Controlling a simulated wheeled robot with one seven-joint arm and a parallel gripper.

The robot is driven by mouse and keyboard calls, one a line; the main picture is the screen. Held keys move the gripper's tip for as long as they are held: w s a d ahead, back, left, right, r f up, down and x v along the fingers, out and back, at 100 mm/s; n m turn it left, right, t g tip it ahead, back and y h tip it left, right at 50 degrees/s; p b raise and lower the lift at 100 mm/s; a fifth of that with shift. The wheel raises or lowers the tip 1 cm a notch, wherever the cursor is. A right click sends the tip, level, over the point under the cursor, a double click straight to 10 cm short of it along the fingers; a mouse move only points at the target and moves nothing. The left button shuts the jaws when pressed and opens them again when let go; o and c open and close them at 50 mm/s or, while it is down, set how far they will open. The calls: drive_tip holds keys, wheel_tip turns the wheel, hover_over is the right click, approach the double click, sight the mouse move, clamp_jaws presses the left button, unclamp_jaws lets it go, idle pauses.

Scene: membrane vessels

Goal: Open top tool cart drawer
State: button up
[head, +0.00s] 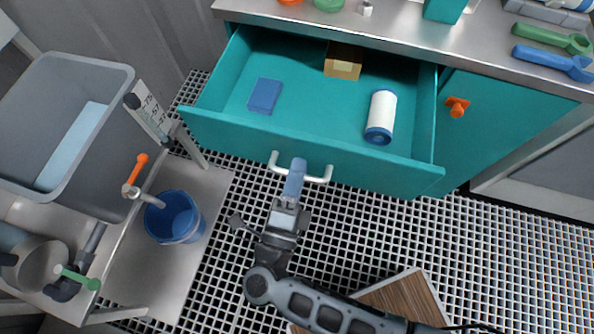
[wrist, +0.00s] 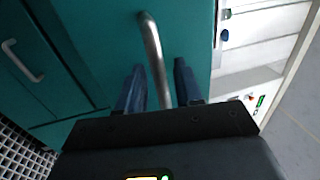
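The tool cart's teal top drawer (head: 300,146) is pulled out well clear of the cart body, with its inside showing in the head view. Its pale bar handle (head: 318,179) is on the front panel. My gripper (head: 296,172) is at the middle of this handle. In the wrist view, the handle (wrist: 153,50) runs between the two dark blue fingers of my gripper (wrist: 159,85). The fingers stand apart, with narrow gaps seen on either side of the bar. The far fingertip is hidden in the head view.
The drawer holds a blue box (head: 265,95), a cardboard box (head: 343,62) and a white cylinder (head: 380,117). Wrenches (head: 553,60) lie on the cart top (head: 480,45). A grey basin (head: 75,130) and blue bucket (head: 175,217) stand left; a wooden board (head: 400,298) lies low.

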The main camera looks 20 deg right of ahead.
drive_tip(key=b+v, duration=0.2)
drive_tip(key=v, duration=0.5)
drive_tip(key=shift+s+a, duration=0.25)
drive_tip(key=shift+s, duration=0.05)
drive_tip(key=shift+d, duration=0.1)
idle(0.3)
drive_tip(key=s+d+r+n+g+y+p, duration=0.1)
drive_tip(key=s+d+r+n+y, duration=1)
drive_tip(key=s+d+r+n, duration=0.6)
drive_tip(key=n, duration=0.8)
drive_tip(key=shift+s+g+y, duration=0.3)
drive_tip(key=shift+s+y, duration=0.1)
